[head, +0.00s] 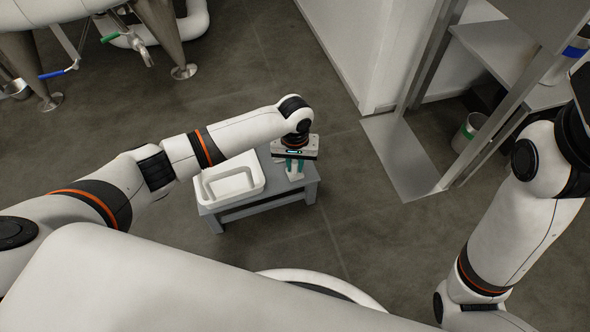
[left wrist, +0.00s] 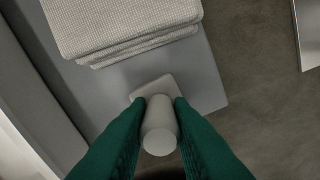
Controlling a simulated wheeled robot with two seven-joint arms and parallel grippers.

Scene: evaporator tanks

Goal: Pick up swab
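The swab (left wrist: 160,125) is a pale upright cylinder on a flat square foot, standing on the grey table (head: 300,192) near its edge. The table top also shows in the left wrist view (left wrist: 205,85). My left gripper (head: 295,168) points down at the table's right end. In the left wrist view its two green fingers (left wrist: 160,102) lie along both sides of the swab with no visible gap, so it looks shut on it. In the head view the swab is mostly hidden by the gripper. My right arm is at the right, its gripper outside the picture.
A white tray (head: 203,192) stands on the table left of my gripper. A stack of white textured cloths (left wrist: 120,25) lies close beside the swab. Tank legs (head: 165,35) stand at the upper left. A metal frame and a bin (head: 466,136) are at the right. Floor between is clear.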

